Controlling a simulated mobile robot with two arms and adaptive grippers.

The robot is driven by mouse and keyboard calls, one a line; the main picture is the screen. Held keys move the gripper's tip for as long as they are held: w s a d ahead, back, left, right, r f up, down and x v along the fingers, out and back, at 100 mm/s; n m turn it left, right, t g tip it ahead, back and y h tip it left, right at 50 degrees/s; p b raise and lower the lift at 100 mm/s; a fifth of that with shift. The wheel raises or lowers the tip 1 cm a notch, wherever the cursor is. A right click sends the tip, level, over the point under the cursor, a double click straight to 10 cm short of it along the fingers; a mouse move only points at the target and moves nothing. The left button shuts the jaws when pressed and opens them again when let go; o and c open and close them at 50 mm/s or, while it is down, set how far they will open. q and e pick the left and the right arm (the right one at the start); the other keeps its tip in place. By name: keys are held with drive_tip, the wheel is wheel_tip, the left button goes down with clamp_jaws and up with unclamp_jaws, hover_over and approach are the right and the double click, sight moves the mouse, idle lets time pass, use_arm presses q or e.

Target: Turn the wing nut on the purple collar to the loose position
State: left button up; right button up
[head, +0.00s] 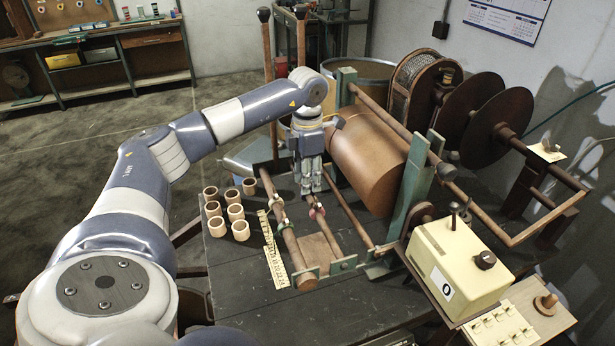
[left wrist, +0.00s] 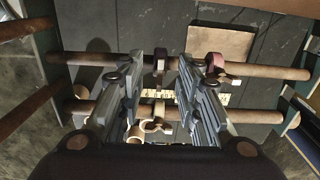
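My left gripper (head: 311,189) hangs pointing down over the rods of the winding stand. In the left wrist view the gripper (left wrist: 158,72) is open, its two fingers apart. A dark purple collar (left wrist: 160,62) sits on a wooden rod and shows in the gap between the fingertips, apart from both. I cannot tell how its wing nut is turned. A reddish-pink collar (left wrist: 215,64) is on the same rod, just right of the right fingertip; it also shows in the head view (head: 316,212). The purple collar is hidden in the head view. My right gripper is not in view.
A near wooden rod (head: 283,232) carries pale collars (left wrist: 159,112). A ruler (head: 272,252) and several tan rings (head: 240,230) lie to its left on the dark table. A big copper-brown drum (head: 370,160) stands close right of the gripper. A cream control box (head: 455,262) is front right.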

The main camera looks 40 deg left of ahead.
use_arm(q)
drive_tip(key=shift+r, duration=0.15)
wheel_tip(320, 180, up, 12)
idle(0.3)
idle(0.4)
